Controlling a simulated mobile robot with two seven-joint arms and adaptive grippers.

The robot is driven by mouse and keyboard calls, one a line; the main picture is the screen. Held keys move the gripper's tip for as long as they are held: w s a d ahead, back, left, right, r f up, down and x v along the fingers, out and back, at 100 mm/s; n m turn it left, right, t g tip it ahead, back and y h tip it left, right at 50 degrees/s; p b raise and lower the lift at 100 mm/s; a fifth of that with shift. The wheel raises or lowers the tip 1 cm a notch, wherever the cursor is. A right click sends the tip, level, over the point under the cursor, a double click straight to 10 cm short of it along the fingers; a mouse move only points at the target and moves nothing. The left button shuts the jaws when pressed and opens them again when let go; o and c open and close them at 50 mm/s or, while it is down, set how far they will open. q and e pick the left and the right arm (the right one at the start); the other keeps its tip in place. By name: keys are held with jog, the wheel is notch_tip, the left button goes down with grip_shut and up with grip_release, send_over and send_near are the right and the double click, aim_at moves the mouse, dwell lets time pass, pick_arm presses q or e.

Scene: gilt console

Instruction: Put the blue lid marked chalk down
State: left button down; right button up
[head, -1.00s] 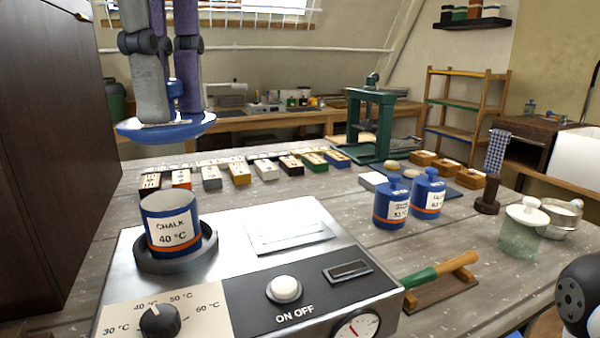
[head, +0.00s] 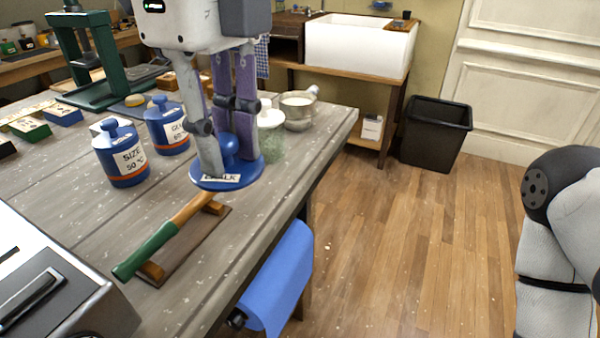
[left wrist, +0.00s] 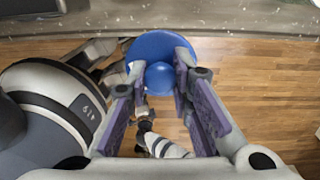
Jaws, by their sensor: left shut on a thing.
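My left gripper (head: 228,128) is shut on the knob of the blue lid (head: 246,176), a round disc with a white label reading CHALK. In the head view the lid hangs level in front of the table's right-hand part, beyond the hammer. In the left wrist view the lid (left wrist: 161,47) sits between the fingers (left wrist: 158,75), with floor around most of it and the table edge above it. Its height is hard to tell. The wooden table (head: 70,195) carries the other items. My right arm shows at the right; its gripper is out of view.
Two blue lidded jars (head: 121,158) (head: 168,135), one marked SIZE, stand left of the lid. A green-handled hammer (head: 160,238) rests on a wooden stand.

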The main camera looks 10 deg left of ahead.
pick_arm(q)
jog(key=w+f, duration=0.3)
jog(key=w, duration=0.1)
jog(key=w+a+f, duration=0.1)
jog(key=w+f, duration=0.2)
jog(key=w, duration=0.1)
jog(key=w+a+f+b, duration=0.1)
jog(key=w+f, duration=0.2)
jog(key=w, duration=0.2)
jog(key=shift+a+f, duration=0.2)
jog(key=shift+w+f, duration=0.15)
jog(key=shift+f, duration=0.8)
jog(key=shift+w+f, duration=0.15)
jog(key=shift+f, duration=0.75)
pick_arm(e)
jog(key=shift+s+f+g, duration=0.3)
jog(key=shift+s+f, duration=0.35)
jog(key=shift+s, duration=0.2)
pick_arm(q)
jog(key=shift+f, duration=0.15)
jog(key=c, duration=1.4)
grip_release()
notch_tip(320, 180, up, 12)
jog(key=shift+w+r, duration=0.1)
jog(key=shift+r, duration=0.05)
pick_arm(e)
jog(key=shift+s+f, duration=0.3)
jog(key=shift+s, duration=0.1)
